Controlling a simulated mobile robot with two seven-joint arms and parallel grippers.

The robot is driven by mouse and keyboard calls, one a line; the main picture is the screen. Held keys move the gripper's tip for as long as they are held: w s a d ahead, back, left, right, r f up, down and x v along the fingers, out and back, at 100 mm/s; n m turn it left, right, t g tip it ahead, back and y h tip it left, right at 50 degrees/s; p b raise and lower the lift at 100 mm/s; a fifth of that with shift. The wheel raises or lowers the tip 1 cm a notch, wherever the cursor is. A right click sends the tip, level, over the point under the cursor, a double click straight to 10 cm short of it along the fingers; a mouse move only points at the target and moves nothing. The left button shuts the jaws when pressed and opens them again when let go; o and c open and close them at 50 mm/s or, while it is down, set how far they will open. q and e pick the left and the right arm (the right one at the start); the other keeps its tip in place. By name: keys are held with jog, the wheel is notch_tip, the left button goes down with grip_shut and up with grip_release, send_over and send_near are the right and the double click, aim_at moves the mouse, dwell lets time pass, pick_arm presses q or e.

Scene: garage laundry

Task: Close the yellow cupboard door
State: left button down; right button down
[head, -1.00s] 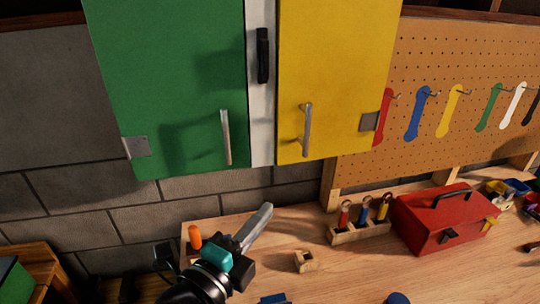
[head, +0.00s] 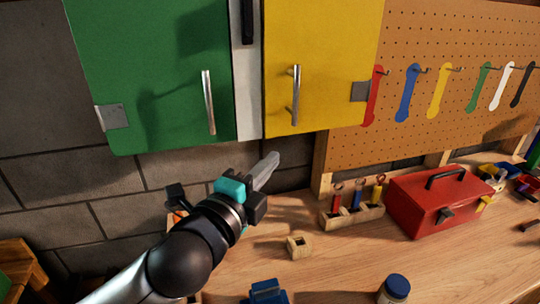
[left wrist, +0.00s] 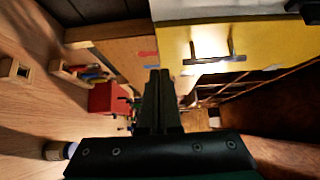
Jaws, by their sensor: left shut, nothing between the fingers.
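The yellow cupboard door (head: 335,70) hangs on the wall at upper centre, with an upright metal handle (head: 295,95) near its left edge and a grey hinge plate at its right edge. My right gripper is out of view.
A green door (head: 155,75) hangs to the left, past a white strip with a black handle (head: 247,20). On the bench stand a red toolbox (head: 435,205), a wooden tool holder (head: 350,215), a small wooden block (head: 298,247) and a blue-capped jar (head: 394,289). Tool shapes hang on the pegboard (head: 440,130).

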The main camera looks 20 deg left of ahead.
pick_arm(q)
jog(key=shift+w+a+b, duration=0.3)
jog(key=shift+w+b, duration=0.55)
jog(key=shift+w, duration=0.25)
jog(key=shift+w+a+b, duration=0.3)
jog(key=shift+w+b, duration=0.55)
jog(key=shift+w, duration=0.2)
jog(key=shift+w+a+b, duration=0.3)
jog(key=shift+w+b, duration=0.55)
jog(key=shift+w, duration=0.25)
